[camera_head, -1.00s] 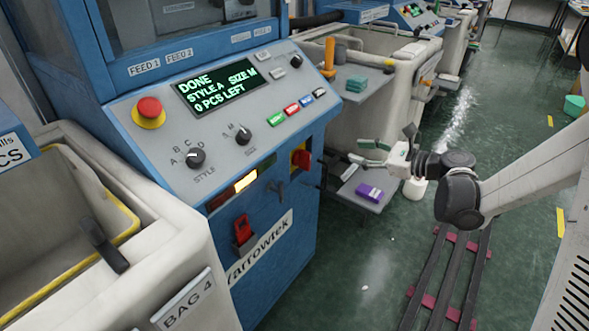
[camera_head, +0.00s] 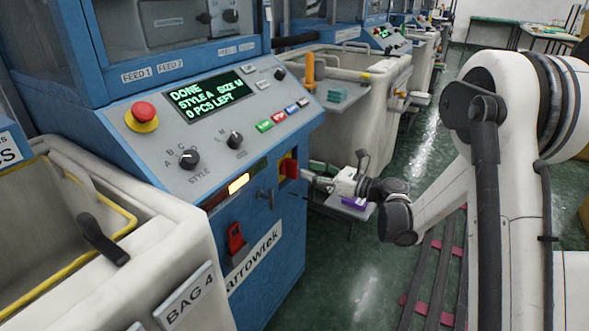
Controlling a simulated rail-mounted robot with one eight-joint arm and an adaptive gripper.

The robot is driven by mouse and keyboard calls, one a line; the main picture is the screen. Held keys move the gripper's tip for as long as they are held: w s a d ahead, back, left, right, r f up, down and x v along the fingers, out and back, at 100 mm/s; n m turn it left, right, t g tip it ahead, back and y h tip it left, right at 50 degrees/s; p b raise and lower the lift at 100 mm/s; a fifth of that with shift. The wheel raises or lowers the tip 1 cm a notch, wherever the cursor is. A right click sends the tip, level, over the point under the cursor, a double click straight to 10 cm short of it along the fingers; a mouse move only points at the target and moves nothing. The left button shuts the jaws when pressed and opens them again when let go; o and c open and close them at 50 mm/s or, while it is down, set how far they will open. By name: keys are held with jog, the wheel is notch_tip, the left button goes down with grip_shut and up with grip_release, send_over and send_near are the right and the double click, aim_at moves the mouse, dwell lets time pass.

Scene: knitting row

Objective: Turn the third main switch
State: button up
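A red main switch on a yellow plate (camera_head: 289,167) sits at the right edge of the near blue machine's front, below the control panel. My gripper (camera_head: 310,177) is right beside the red handle, its fingers pointing left at it. They look at or very near the handle; I cannot tell whether they touch it. The fingers are too small and overlapped to show open or shut. The switches of the machines farther back are not clearly visible, and no number shows on this switch.
The near panel has a red stop button (camera_head: 142,112), knobs and a display (camera_head: 210,93) reading DONE. A red handle (camera_head: 234,238) hangs lower on the front. A white bin (camera_head: 120,240) labelled BAG 4 stands left.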

aim_at(295, 179)
jog(key=shift+b+x, duration=0.65)
jog(key=shift+x, duration=2.4)
grip_shut()
